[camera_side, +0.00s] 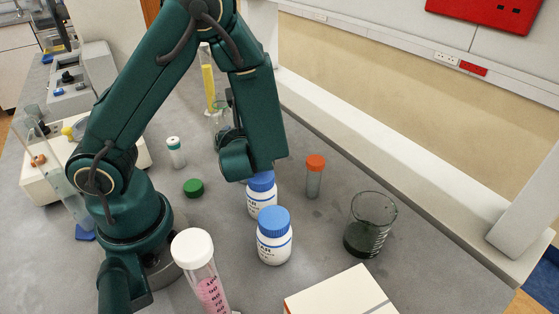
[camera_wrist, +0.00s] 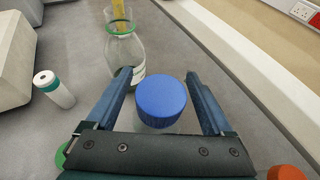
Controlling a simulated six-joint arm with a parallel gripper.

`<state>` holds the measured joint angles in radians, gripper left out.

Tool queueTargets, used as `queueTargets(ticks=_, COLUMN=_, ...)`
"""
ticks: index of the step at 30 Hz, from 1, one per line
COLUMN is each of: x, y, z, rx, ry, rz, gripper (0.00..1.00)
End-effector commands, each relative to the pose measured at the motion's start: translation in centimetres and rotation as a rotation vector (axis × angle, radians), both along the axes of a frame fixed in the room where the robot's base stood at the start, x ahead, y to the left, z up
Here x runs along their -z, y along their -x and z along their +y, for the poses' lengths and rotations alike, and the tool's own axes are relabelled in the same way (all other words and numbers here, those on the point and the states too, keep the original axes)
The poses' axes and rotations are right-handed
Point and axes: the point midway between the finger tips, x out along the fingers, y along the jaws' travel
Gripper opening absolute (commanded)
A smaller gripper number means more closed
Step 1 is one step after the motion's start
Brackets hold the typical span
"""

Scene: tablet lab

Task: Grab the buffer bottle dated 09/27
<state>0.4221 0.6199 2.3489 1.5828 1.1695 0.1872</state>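Two white bottles with blue caps and printed labels stand upright in the side view: a nearer one (camera_side: 274,240) and one just behind it (camera_side: 261,203), partly under my arm. A clear glass bottle with a green ring stands farther back, partly hidden by my arm in the side view; it shows better in the wrist view (camera_wrist: 126,52), with a label. I cannot read a date on any bottle. My gripper (camera_wrist: 160,76) is open, its fingers on either side of a blue cap (camera_wrist: 161,98), with gaps visible. In the side view my wrist is above the rear blue-capped bottle.
An orange-capped tube (camera_side: 315,177), a dark-filled beaker (camera_side: 369,226), a white box (camera_side: 342,294) and a white-capped pink tube (camera_side: 198,268) stand around. A green cap (camera_side: 193,188) and a teal-banded vial (camera_side: 175,152) are left. Bare bench lies between them.

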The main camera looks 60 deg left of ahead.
Motion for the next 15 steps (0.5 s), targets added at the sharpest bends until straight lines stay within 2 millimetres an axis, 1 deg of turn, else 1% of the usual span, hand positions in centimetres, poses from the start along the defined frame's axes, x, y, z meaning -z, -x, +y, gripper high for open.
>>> queueTargets(ticks=1, x=0.0, y=0.0, z=-0.01, rx=0.0, ry=0.0, rz=0.0, gripper=0.65)
queueTargets(ticks=2, x=-0.01, y=-0.01, z=-0.01, rx=0.0, ry=0.0, rz=0.0, gripper=0.54)
queueTargets(ticks=3, x=-0.02, y=0.0, z=-0.02, rx=0.0, ry=0.0, rz=0.0, gripper=0.38)
queueTargets(ticks=5, x=-0.02, y=0.0, z=-0.02, rx=0.0, ry=0.0, rz=0.0, gripper=0.15)
queueTargets(ticks=6, x=-0.02, y=0.0, z=-0.02, rx=0.0, ry=0.0, rz=0.0, gripper=0.0)
queueTargets(ticks=15, x=-0.08, y=0.0, z=-0.01, rx=0.0, ry=-0.001, rz=-0.002, gripper=0.0)
